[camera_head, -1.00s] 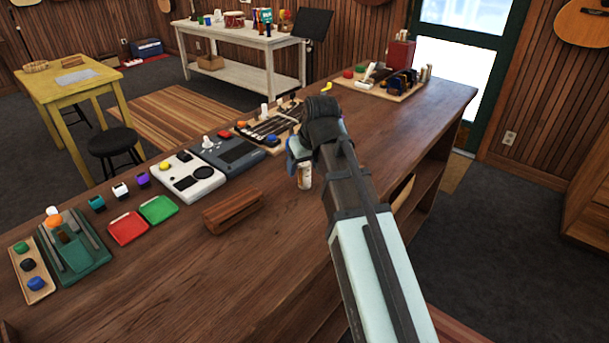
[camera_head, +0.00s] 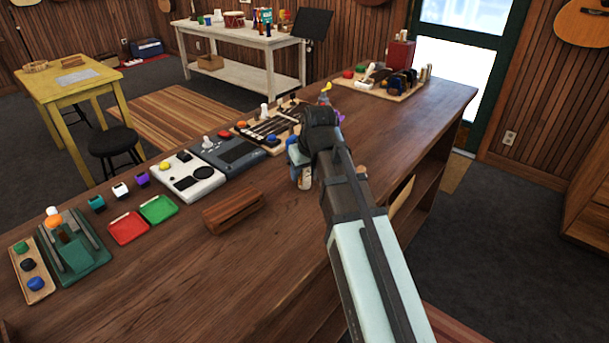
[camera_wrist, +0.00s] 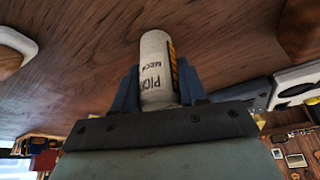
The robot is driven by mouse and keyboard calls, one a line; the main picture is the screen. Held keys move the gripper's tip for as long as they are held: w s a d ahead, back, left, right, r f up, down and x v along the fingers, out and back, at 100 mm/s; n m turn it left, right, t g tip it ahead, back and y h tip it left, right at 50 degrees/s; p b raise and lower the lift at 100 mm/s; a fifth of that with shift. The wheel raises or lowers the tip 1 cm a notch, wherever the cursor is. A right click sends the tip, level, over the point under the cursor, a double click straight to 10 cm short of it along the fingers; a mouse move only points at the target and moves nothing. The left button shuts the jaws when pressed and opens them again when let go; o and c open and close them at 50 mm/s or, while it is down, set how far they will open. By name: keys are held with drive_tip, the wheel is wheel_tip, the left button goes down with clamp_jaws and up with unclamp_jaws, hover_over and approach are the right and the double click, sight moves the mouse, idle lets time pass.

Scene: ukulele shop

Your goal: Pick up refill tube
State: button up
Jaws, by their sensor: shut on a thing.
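The refill tube (camera_wrist: 157,75) is a white cylinder with dark lettering and an orange-yellow stripe. In the wrist view it stands out between the two blue fingers of my gripper (camera_wrist: 158,88), which is shut on it. In the head view my gripper (camera_head: 297,158) is over the wooden counter, and the tube's lower part (camera_head: 305,179) shows below the fingers. The rest of the tube is hidden by the gripper. I cannot tell whether its end touches the counter.
On the counter (camera_head: 260,268), a brown wooden block (camera_head: 233,212) lies left of my gripper. A white device (camera_head: 187,176) and a grey device (camera_head: 228,151) sit behind it. A tray with dark strips (camera_head: 275,126) is farther back. The counter's right side is mostly clear.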

drive_tip(key=shift+c, duration=1.1)
drive_tip(key=shift+r, duration=0.15)
